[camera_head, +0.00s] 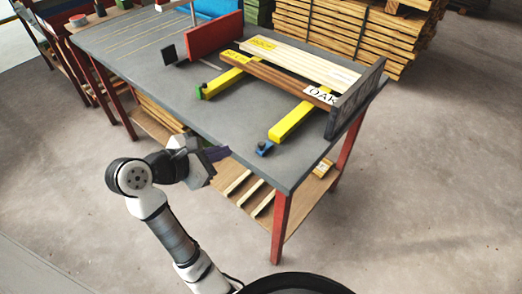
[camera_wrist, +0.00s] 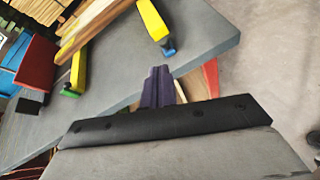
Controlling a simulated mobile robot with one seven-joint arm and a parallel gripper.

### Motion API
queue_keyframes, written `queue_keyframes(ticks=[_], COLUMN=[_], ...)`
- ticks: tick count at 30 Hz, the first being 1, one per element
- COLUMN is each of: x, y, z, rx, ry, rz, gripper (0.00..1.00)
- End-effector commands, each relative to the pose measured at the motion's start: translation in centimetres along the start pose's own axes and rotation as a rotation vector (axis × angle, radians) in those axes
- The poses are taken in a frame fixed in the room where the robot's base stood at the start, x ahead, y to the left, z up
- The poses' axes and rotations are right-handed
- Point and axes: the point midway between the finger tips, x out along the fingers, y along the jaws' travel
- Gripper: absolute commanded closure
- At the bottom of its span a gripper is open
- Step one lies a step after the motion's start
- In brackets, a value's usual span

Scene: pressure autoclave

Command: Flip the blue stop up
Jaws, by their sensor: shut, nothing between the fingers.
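The blue stop (camera_head: 264,149) sits at the near end of the right yellow bar (camera_head: 292,121) on the grey table. It appears low and folded down, close to the table's front edge. It also shows in the wrist view (camera_wrist: 168,47), at the bar's end, beyond my fingertips. My gripper (camera_head: 217,153) is just off the table's front edge, to the left of the blue stop and apart from it. Its dark purple fingers (camera_wrist: 160,72) are shut together with nothing between them. A green stop (camera_head: 200,93) sits at the end of the left yellow bar (camera_head: 229,78) and looks upright.
A brown OAK board (camera_head: 281,78) and a pale board (camera_head: 300,62) lie across the bars. A dark upright plate (camera_head: 356,100) stands at their right end. A red panel (camera_head: 213,37) stands farther back. The table's front left (camera_head: 130,55) is clear. A lower shelf holds wood pieces.

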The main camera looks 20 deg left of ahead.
Motion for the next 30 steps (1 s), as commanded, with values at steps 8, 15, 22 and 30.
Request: queue_keyframes(ticks=[8, 15, 22, 30], x=[0.0, 0.0, 1.3, 5.4], y=[-0.2, -0.2, -0.3, -0.4], z=[-1.6, -1.6, -1.6, -1.7], rx=[-0.007, -0.006, -0.005, -0.008], ry=[0.068, 0.065, 0.062, 0.064], rz=[-0.017, -0.017, -0.019, -0.022], gripper=[1.00, 1.00, 1.00, 1.00])
